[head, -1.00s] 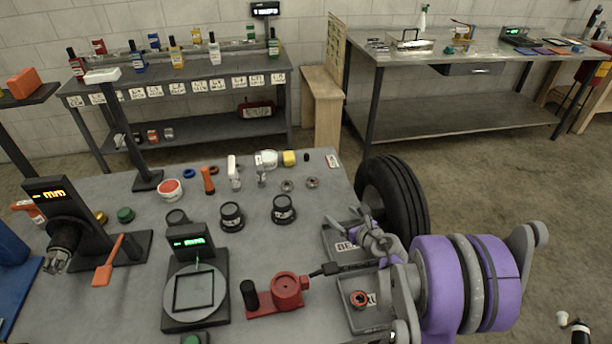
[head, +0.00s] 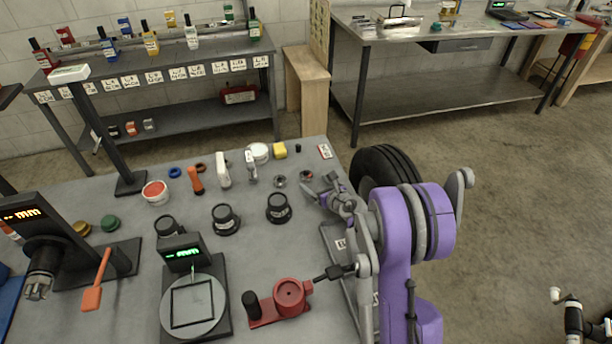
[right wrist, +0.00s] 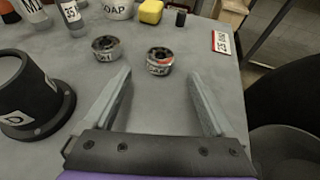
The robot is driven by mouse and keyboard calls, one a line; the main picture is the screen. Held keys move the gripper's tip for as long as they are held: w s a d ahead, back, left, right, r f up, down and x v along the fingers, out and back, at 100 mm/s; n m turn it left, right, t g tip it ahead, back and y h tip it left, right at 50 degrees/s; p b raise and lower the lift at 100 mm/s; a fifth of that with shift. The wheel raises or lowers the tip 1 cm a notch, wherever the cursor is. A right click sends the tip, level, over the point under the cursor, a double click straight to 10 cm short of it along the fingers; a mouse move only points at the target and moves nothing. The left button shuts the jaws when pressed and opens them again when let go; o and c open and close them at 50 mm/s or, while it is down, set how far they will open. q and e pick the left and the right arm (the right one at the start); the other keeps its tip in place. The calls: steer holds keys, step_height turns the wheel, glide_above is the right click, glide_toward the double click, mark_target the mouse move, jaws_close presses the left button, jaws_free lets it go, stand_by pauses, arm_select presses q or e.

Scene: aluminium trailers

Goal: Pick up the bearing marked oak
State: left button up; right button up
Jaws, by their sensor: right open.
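Two small ring-shaped bearings lie on the grey bench near its far right corner. The left bearing (head: 280,181) also shows in the right wrist view (right wrist: 106,48). The right bearing (head: 306,175), with a reddish mark, also shows in the right wrist view (right wrist: 160,61). Both have pale labels on their sides, too small to read surely. My right gripper (head: 318,186) is open and empty just short of the right bearing. In the right wrist view, its fingers (right wrist: 160,85) point towards that bearing, which lies just beyond the gap between the tips.
Black weights (head: 278,207) stand left of the gripper. A yellow block (head: 280,150), white tub (head: 258,152) and small black cylinder (head: 298,148) stand behind the bearings. A red clamp-like tool (head: 290,296) lies in front. A black tyre (head: 385,165) is beyond the right edge.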

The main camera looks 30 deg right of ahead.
mark_target(309, 179)
steer(key=x, duration=0.4)
steer(key=shift+w+r+p, duration=0.1)
steer(key=shift+w+p, duration=0.1)
steer(key=shift+p, duration=0.2)
steer(key=shift+s, duration=0.15)
steer(key=shift+c, duration=0.5)
jaws_close()
